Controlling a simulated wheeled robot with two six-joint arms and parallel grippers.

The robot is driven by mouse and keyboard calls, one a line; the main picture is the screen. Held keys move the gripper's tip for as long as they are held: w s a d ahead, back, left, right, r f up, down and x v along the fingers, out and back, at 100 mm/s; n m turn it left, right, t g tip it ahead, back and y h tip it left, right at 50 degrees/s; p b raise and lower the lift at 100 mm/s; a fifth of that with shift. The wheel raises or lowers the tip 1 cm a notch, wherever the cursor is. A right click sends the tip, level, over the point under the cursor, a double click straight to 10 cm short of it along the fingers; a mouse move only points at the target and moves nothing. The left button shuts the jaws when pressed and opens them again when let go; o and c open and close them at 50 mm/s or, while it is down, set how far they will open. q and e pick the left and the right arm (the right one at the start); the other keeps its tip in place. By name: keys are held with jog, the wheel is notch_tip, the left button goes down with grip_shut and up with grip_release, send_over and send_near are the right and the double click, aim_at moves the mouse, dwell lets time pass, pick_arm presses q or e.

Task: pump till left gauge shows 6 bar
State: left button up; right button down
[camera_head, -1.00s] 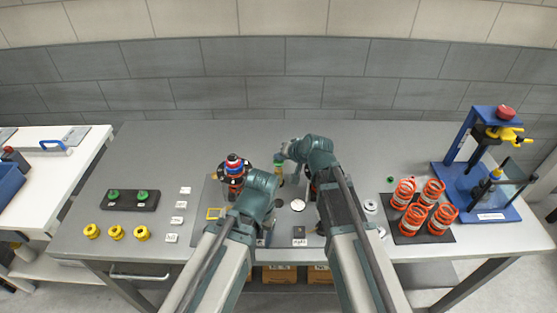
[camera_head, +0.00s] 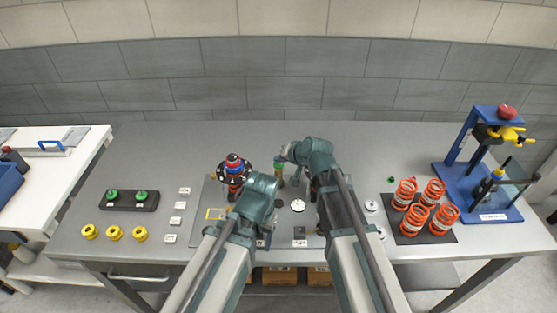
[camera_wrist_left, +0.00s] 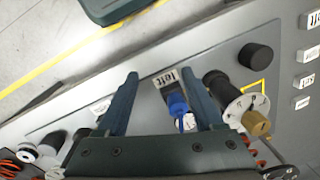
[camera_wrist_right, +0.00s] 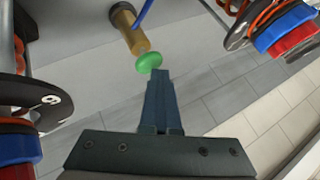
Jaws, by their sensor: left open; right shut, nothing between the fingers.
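The green knob (camera_wrist_right: 149,63) sits on top of a brass post (camera_wrist_right: 130,30); in the head view the knob (camera_head: 279,166) stands behind the gauge area. My right gripper (camera_wrist_right: 162,75) is shut and empty, its fingertips beside the knob; contact cannot be told. My left gripper (camera_wrist_left: 168,85) is open over the fixture plate, with a blue part (camera_wrist_left: 178,104) and the "left" label (camera_wrist_left: 165,78) between its fingers in the picture. A white round dial (camera_head: 298,206) lies on the fixture between my arms; its reading is too small to tell.
A strut with a black disc and red-blue top (camera_head: 235,168) stands left of my left wrist. Orange springs (camera_head: 424,206) and a blue press (camera_head: 480,170) are at right. The back of the table is clear.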

aim_at(280, 166)
pick_arm(q)
jog(key=shift+f, duration=0.15)
pick_arm(e)
jog(key=shift+f, duration=0.2)
jog(key=shift+r, duration=0.2)
pick_arm(q)
jog(key=shift+r+p, duration=1.6)
jog(key=shift+r, duration=0.1)
pick_arm(e)
jog(key=shift+r, duration=1.5)
pick_arm(q)
jog(key=shift+r, duration=0.1)
pick_arm(e)
jog(key=shift+r, duration=0.1)
pick_arm(q)
notch_tip(280, 166, up, 5)
jog(key=p, duration=0.5)
pick_arm(e)
notch_tip(280, 166, up, 5)
jog(key=shift+f, duration=0.1)
